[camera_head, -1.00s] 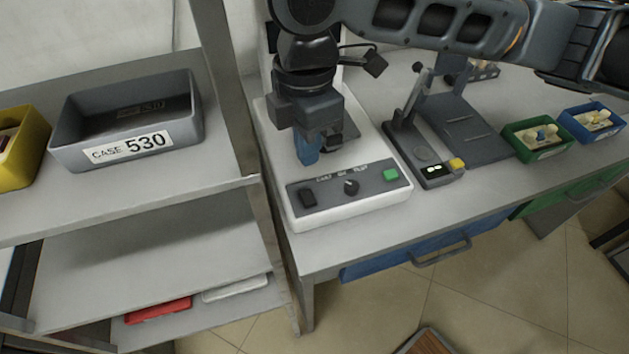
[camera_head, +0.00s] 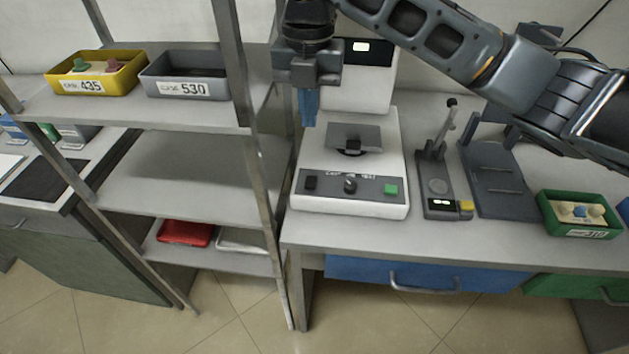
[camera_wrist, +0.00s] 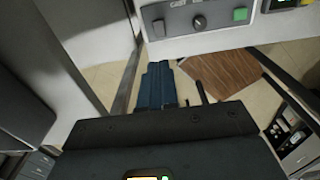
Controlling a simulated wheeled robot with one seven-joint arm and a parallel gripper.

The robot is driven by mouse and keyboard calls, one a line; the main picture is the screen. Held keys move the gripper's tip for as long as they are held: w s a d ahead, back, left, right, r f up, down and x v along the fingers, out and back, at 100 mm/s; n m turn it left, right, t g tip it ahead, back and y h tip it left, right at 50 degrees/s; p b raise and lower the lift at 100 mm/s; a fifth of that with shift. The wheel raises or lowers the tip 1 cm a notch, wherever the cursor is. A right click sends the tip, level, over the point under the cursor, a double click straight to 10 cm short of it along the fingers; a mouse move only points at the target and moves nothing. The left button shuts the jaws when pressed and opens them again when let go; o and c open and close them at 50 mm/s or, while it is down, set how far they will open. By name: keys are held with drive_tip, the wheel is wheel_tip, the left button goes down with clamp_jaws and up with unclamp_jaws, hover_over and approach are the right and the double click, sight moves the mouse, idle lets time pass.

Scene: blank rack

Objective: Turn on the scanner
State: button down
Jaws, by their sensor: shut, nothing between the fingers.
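A white bench machine (camera_head: 400,160), apparently the scanner, stands on the workbench. Its grey front panel holds a black switch (camera_head: 311,182) at left, a dark knob (camera_head: 350,186) in the middle and a green button (camera_head: 391,189) at right. My gripper (camera_head: 307,122) has blue fingers pressed together, empty and pointing down. In the head view it shows above the machine's left edge. In the wrist view the shut fingers (camera_wrist: 157,85) show below the switch (camera_wrist: 158,27), with the knob (camera_wrist: 199,22) and green button (camera_wrist: 240,14) to the upper right. I see no finger touching the panel.
A metal shelf rack (camera_head: 180,182) with an upright stands close left of the machine, holding a yellow bin (camera_head: 97,85) and a grey bin (camera_head: 185,88). A dark device (camera_head: 437,185) with a lever stands right of the machine, and a green bin (camera_head: 580,232) farther right.

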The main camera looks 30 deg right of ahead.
sight(309, 184)
drive_tip(key=shift+a, duration=0.1)
drive_tip(key=shift+f, duration=0.1)
drive_tip(key=f, duration=0.7)
drive_tip(key=f+p, duration=0.1)
drive_tip(key=f, duration=0.6)
drive_tip(key=shift+s+a+p, duration=0.1)
drive_tip(key=shift+s+p, duration=0.1)
drive_tip(key=shift+p, duration=0.1)
